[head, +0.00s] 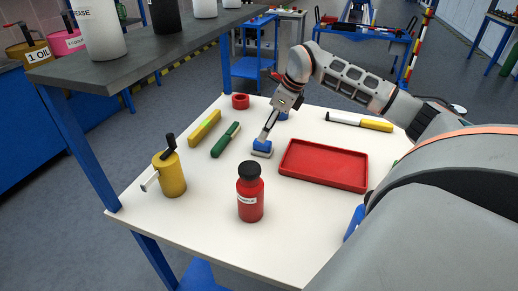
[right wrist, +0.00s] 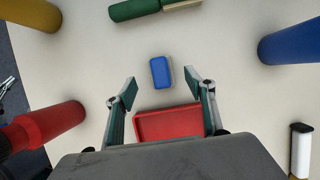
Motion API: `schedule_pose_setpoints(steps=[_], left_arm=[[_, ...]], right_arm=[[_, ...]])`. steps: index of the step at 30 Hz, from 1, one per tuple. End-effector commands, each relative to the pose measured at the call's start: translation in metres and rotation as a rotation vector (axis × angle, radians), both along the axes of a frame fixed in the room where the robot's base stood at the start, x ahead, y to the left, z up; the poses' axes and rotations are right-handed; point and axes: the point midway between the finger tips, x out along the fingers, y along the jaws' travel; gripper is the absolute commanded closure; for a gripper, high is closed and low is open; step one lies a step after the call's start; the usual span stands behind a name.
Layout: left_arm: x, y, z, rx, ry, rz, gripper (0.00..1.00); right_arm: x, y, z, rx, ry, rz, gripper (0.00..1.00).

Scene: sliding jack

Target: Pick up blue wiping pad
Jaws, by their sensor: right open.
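The blue wiping pad (head: 262,146) lies on the white table, left of the red tray, with a pale layer along its lower side. In the right wrist view the blue pad (right wrist: 160,72) lies just beyond the fingertips, about midway between them. My right gripper (head: 267,134) is above the pad, pointing down, and partly covers it in the head view. In the right wrist view my right gripper (right wrist: 160,82) is open, with nothing between its fingers. My left gripper is not in view.
A red tray (head: 323,165) is right of the pad. A green-handled brush (head: 226,140), yellow block (head: 205,128), red bottle (head: 250,192), yellow oil can (head: 170,172), red ring (head: 240,101) and yellow-white marker (head: 360,121) stand or lie around. A blue object (head: 283,115) is half hidden behind the gripper.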

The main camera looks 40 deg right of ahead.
Motion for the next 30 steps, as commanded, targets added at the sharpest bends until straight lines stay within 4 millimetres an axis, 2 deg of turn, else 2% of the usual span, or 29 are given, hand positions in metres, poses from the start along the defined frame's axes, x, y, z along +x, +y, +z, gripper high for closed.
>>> schedule_pose_setpoints(steps=[11, 17, 20, 28, 29, 30], left_arm=[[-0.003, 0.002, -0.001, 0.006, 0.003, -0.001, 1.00], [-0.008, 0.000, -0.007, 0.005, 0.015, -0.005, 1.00], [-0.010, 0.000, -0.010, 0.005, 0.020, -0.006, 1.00], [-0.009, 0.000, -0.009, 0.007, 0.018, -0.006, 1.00], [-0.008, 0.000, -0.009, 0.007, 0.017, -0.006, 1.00], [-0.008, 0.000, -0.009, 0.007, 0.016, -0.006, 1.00]], right_arm=[[0.007, 0.005, -0.031, 0.002, 0.001, 0.001, 0.46], [0.007, 0.005, -0.060, 0.003, 0.004, 0.001, 0.46], [0.013, 0.008, -0.072, 0.003, 0.001, 0.000, 0.46], [0.015, 0.008, -0.075, 0.001, -0.001, -0.001, 0.46], [0.015, 0.008, -0.075, 0.001, -0.001, -0.001, 0.51], [0.015, 0.008, -0.075, 0.001, -0.001, -0.001, 0.61]])
